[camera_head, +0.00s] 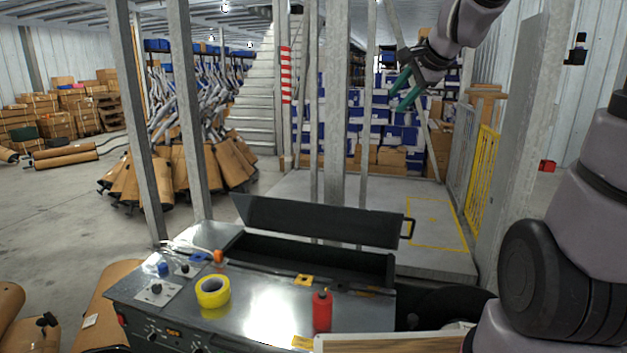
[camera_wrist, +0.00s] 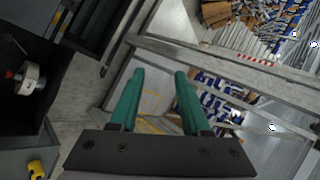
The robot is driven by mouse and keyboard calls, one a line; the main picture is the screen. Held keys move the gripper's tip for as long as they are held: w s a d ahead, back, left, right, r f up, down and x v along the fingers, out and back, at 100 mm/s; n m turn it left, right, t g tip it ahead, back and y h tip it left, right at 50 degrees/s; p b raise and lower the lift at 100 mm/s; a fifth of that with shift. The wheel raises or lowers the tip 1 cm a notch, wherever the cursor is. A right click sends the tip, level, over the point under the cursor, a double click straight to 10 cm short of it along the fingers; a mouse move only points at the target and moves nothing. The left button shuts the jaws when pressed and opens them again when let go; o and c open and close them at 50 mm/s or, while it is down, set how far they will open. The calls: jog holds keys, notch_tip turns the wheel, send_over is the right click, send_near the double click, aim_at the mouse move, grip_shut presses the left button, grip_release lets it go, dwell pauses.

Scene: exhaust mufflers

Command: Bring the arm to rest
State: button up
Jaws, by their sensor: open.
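My gripper (camera_head: 403,89) is raised in the upper right of the head view, with its green fingers apart and nothing between them. In the wrist view my gripper (camera_wrist: 158,80) shows two parted green fingers with the warehouse floor and shelving beyond. The upper arm links come down from the top right of the head view. The gripper is well above and beyond the metal workbench (camera_head: 262,290), touching nothing that I can see.
On the bench are a yellow tape roll (camera_head: 213,291), a red bottle (camera_head: 322,311) and an open dark toolbox lid (camera_head: 320,222). Metal posts (camera_head: 335,120) stand behind it. A yellow gate (camera_head: 483,175) and a grey panel (camera_head: 520,140) are at the right.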

jog(key=s+d+n+g, duration=0.1)
jog(key=s+n, duration=0.4)
jog(key=s, duration=0.6)
jog(key=s+d+f+n+g+h, duration=0.1)
jog(key=s+d+n, duration=0.2)
jog(key=s, duration=0.8)
jog(key=shift+f+n+h, duration=0.3)
jog(key=shift+n, duration=0.6)
